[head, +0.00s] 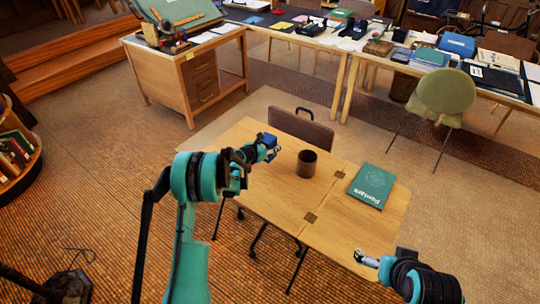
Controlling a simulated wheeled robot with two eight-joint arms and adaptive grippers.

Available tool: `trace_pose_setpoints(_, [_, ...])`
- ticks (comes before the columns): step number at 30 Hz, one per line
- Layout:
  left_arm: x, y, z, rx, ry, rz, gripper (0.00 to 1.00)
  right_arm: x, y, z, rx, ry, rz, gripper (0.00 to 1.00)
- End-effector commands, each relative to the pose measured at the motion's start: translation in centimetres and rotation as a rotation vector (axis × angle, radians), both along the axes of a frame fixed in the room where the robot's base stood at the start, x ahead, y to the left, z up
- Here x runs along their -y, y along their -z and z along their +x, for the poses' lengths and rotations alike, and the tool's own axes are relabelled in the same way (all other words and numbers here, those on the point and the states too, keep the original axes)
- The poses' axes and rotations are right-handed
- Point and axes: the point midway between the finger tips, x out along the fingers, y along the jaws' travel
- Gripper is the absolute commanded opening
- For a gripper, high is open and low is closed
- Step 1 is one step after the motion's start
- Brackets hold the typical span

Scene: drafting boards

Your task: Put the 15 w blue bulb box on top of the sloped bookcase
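A small blue box (269,139), whose print is too small to read, is at the end of my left arm, over the left part of the wooden folding table. My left gripper (271,152) appears shut on it. My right gripper (366,258) is at the table's front right edge, with nothing visible in it; its finger gap is too small to judge. A dark curved bookcase (36,156) with books on its shelves stands at the left edge, partly cut off by the frame. I cannot tell whether its top slopes.
The wooden table (262,190) holds a dark brown cup (307,163) and a teal book (372,186). A drafting desk (170,75) stands at the back left. Open floor lies between table and bookcase.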

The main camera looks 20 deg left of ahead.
Motion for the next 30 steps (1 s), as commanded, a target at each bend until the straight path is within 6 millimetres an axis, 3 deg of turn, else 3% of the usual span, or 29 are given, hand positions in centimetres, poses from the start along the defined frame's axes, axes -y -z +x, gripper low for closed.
trace_pose_setpoints(7, [-0.8, 1.5, 0.8, 0.001, 0.0, 0.0, 0.2, 0.0, 0.9, 0.0, 0.0, 0.0, 0.0, 1.0])
trace_pose_setpoints(13, [-0.8, 4.5, 0.8, 0.001, 0.0, 0.0, 0.2, 0.0, 2.5, 0.0, 0.0, 0.0, 0.0, 1.0])
trace_pose_setpoints(25, [-0.8, 4.9, 0.7, 0.001, 0.0, 0.0, 0.2, 0.0, 2.4, 0.0, 0.0, 0.0, 0.0, 1.0])
trace_pose_setpoints(26, [-0.7, 4.9, 0.7, 0.001, 0.0, 0.0, 0.54, 0.0, 2.4, 0.0, 0.0, 0.0, 0.0, 1.0])
trace_pose_setpoints(27, [-0.8, 4.8, 0.7, 0.0, 0.0, 0.0, 0.65, 0.0, 2.4, 0.0, 0.0, 0.0, 0.0, 1.0])
trace_pose_setpoints(28, [-0.8, 4.8, 0.7, 0.0, 0.0, 0.0, 0.7, 0.0, 2.4, 0.0, 0.0, 0.0, 0.0, 1.0])
trace_pose_setpoints(30, [-0.8, 4.8, 0.7, 0.0, 0.0, 0.0, 0.7, 0.0, 2.4, 0.0, 0.0, 0.0, 0.0, 1.0])
